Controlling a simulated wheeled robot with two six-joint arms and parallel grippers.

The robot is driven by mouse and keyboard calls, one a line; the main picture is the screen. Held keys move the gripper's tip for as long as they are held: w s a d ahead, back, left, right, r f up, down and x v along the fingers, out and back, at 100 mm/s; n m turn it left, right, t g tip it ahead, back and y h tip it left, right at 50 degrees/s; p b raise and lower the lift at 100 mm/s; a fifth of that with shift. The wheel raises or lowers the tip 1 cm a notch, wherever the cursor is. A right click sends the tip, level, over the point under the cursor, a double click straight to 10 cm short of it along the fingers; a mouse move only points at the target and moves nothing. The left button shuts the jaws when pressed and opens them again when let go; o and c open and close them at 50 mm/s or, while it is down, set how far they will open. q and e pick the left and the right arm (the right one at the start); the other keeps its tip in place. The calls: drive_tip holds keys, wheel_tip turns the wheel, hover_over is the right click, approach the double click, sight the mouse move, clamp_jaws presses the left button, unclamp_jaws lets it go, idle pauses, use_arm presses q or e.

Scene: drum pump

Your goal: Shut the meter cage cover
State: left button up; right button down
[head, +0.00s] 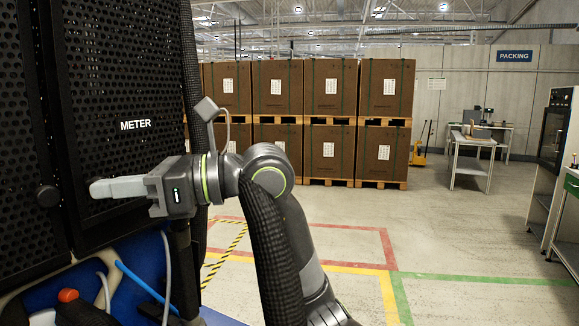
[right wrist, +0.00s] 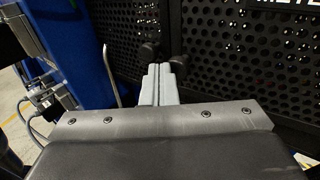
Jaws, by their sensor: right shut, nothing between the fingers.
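The meter cage cover (head: 125,75) is a black perforated panel lettered METER, upright at the left of the head view. It stands beside another black perforated panel (head: 18,130), with a dark seam between them. Whether it is fully shut, I cannot tell. A round black knob (head: 47,196) sits near the seam. My right gripper (head: 92,189) is shut and empty, its fingertips in front of the cover's lower left part, close to the knob. In the right wrist view the closed fingers (right wrist: 160,85) point at two dark knobs (right wrist: 150,49); contact is unclear. My left gripper is not in view.
Below the cover are a blue base (head: 140,265), hoses and a red button (head: 68,295). Stacked brown boxes (head: 330,90) on pallets stand at the back. The marked floor (head: 450,240) on the right is clear. A workbench (head: 472,142) stands farther off.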

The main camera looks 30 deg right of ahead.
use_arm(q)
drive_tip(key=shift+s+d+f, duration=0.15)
use_arm(e)
drive_tip(key=shift+w+a, duration=0.7)
drive_tip(key=shift+a, duration=0.1)
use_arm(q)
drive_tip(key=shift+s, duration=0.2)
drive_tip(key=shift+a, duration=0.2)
use_arm(e)
drive_tip(key=shift+r, duration=0.1)
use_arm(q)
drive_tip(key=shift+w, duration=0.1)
